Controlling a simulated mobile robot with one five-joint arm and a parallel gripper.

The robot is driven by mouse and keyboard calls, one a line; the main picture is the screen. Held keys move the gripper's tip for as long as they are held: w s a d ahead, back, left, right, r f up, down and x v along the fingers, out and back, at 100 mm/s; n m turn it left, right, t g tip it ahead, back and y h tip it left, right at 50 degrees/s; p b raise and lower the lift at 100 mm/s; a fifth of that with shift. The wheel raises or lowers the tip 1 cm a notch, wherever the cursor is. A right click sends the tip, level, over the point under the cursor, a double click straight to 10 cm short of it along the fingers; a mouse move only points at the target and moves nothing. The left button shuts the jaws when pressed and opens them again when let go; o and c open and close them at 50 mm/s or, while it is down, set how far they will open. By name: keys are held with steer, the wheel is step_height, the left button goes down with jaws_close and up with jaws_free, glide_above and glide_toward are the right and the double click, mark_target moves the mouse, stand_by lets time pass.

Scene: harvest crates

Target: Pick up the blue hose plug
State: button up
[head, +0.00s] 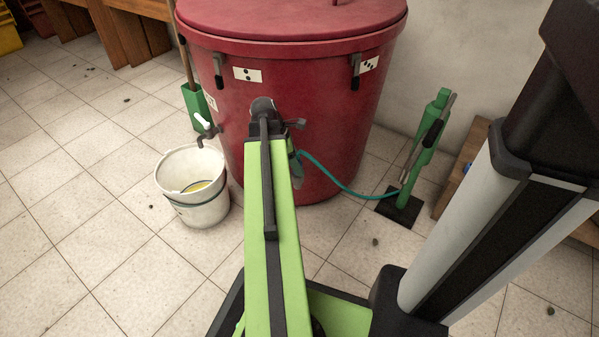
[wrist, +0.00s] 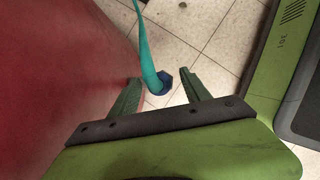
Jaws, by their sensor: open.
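The blue hose plug (wrist: 165,82) shows in the wrist view at the end of a teal hose (wrist: 146,45). My gripper (wrist: 159,76) is open, with one finger on each side of the plug in that picture. Gaps show between the plug and both fingers, wider on the right. I cannot tell how far below the fingertips the plug is.
A large red barrel (head: 340,130) stands close; its wall (wrist: 60,80) fills the left of the wrist view. A white bucket (head: 205,212) stands at left under a tap (head: 207,133). A green stand (head: 425,150) stands at right by the wall.

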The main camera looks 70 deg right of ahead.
steer(key=shift+x, duration=0.95)
steer(key=shift+r, duration=0.2)
jaws_close()
steer(key=shift+r, duration=0.1)
steer(key=shift+r+p, duration=0.3)
steer(key=shift+p, duration=0.05)
step_height(320, 180, up, 7)
steer(key=p, duration=0.7)
steer(key=w+a, duration=0.4)
steer(key=w, duration=0.4)
steer(key=w+a, duration=0.5)
steer(key=w, duration=0.2)
steer(key=shift+w+f+b, duration=0.35)
steer(key=shift+f+b, duration=0.05)
steer(key=shift+a+r, duration=0.1)
steer(key=shift+r, duration=0.05)
